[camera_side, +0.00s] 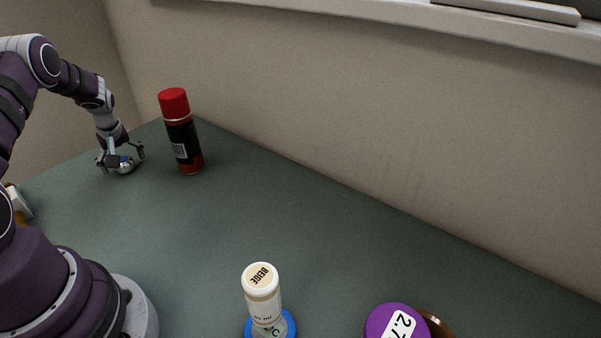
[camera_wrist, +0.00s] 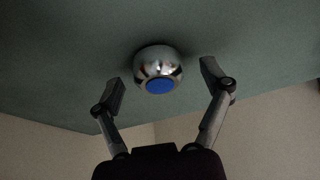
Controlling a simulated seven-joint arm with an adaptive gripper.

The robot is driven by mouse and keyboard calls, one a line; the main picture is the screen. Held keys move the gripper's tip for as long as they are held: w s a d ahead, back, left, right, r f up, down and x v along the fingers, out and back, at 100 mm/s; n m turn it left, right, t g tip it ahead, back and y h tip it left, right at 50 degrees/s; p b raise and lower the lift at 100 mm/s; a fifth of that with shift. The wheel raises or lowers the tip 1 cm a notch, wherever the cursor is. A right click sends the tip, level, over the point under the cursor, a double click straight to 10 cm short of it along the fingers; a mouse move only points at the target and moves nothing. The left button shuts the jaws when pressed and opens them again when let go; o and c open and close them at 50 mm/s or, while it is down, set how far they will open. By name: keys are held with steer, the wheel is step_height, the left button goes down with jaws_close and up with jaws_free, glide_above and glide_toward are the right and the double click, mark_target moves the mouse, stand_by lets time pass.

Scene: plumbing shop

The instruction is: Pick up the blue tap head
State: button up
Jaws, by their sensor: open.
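The tap head is a rounded chrome piece with a blue disc on its end. In the wrist view the tap head (camera_wrist: 158,70) sits on the green table between and a little beyond the two fingertips, with a gap on each side. In the side view it is small and partly covered by the fingers (camera_side: 127,166). My gripper (camera_side: 121,158) is low over the far left of the table, open, its fingers spread around the tap head. The spread fingers also show in the wrist view (camera_wrist: 162,84).
A red-capped spray can (camera_side: 182,132) stands just right of my gripper. A beige-labelled bottle (camera_side: 262,293), a blue round thing (camera_side: 288,325) and a purple-lidded thing (camera_side: 392,322) are at the front. A wall runs behind the table (camera_side: 290,215), whose middle is clear.

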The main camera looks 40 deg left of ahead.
steer(key=c, duration=1.3)
steer(key=shift+o, duration=0.2)
steer(key=shift+r, duration=0.2)
